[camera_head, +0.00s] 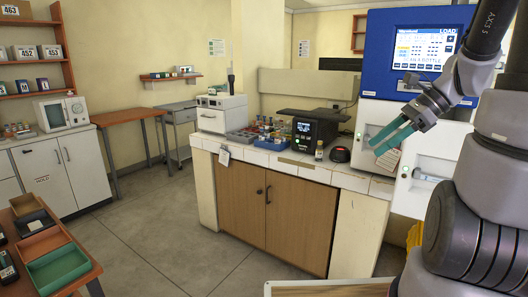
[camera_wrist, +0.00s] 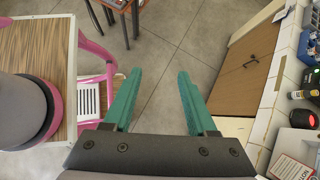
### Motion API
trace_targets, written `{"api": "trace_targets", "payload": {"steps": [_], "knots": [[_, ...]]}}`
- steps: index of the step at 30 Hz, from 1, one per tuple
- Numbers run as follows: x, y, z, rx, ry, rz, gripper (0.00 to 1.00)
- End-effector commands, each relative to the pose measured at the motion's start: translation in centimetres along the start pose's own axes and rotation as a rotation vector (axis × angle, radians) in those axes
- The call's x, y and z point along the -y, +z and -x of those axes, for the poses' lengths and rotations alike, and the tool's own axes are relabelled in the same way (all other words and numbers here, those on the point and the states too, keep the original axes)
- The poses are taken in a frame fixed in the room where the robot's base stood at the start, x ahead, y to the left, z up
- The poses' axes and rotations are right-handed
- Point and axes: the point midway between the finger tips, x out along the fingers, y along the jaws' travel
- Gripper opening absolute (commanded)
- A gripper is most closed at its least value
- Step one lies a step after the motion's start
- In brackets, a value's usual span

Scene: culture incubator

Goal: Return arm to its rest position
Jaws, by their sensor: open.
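My gripper (camera_head: 388,137) is at the right in the head view, held up in front of the blue and white incubator cabinet. Its two green fingers point left and down. In the wrist view, the fingers (camera_wrist: 157,97) stand apart with bare floor between them, so my gripper is open and empty. My arm rises from the lower right and bends at the top right of the head view.
The blue and white cabinet (camera_head: 383,52) with a lit screen stands behind my gripper. A counter (camera_head: 322,172) holds a black device (camera_head: 310,128), a blue rack of bottles and a small bottle (camera_head: 319,149). A table with trays (camera_head: 60,268) is at lower left. The middle floor is clear.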

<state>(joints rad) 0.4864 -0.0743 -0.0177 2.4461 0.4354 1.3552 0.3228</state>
Motion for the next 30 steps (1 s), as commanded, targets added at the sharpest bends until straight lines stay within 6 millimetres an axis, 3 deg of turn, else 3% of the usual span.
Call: {"api": "trace_targets", "payload": {"steps": [1,9,15,21,30], "knots": [[-0.9,1.4,0.2,-0.072,0.006,0.153,0.57],[-4.0,5.8,3.0,-0.429,0.003,0.917,0.57],[-5.0,8.7,5.6,-0.626,-0.042,1.334,0.57],[-5.4,9.9,6.9,-0.709,-0.068,1.493,0.57],[-5.4,10.0,6.9,-0.712,-0.068,1.499,0.57]]}}
